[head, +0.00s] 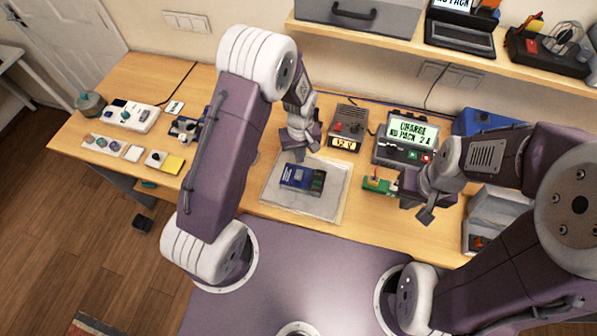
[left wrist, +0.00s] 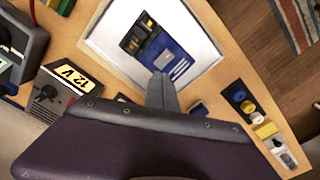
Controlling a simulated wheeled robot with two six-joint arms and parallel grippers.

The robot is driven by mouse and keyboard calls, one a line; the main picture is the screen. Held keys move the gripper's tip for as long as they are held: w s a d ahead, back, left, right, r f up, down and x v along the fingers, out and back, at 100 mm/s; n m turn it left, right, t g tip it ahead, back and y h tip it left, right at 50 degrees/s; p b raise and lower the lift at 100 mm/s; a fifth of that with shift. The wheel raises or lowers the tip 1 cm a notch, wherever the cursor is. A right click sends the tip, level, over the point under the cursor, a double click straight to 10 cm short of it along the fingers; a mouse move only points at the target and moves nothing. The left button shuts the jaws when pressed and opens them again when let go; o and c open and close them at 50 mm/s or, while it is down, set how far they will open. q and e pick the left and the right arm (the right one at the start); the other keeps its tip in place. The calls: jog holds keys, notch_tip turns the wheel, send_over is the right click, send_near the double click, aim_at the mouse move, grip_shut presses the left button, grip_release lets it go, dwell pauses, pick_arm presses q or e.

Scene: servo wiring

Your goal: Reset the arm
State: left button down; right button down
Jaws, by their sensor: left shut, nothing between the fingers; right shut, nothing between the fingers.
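My left arm comes in from the left in the head view. My left gripper (head: 299,152) is shut and empty above the back edge of the white mat (head: 325,208). In the left wrist view my left gripper's closed fingers (left wrist: 162,92) show in front of the blue and black device (left wrist: 166,52). The device (head: 302,179) lies on the mat, apart from the gripper. My right gripper (head: 426,213) is shut and empty over the right part of the table, right of a small green board (head: 379,185).
A 12 V box (head: 348,128) and a charger (head: 405,140) with a lit screen stand at the back. A shelf (head: 400,40) runs above them. Small parts and a white power strip (head: 128,116) lie at the left. A grey bin (head: 492,218) stands at the right.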

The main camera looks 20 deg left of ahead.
pick_arm(q)
jog(key=shift+f, duration=0.2)
jog(key=s+a+m+t+b, duration=0.1)
jog(key=s+a+m+b, duration=0.4)
jog(key=s+b, duration=0.7)
jog(key=shift+s+a+r, duration=0.15)
jog(key=shift+s+a, duration=0.25)
jog(key=shift+s, duration=0.1)
jog(key=shift+s, duration=0.15)
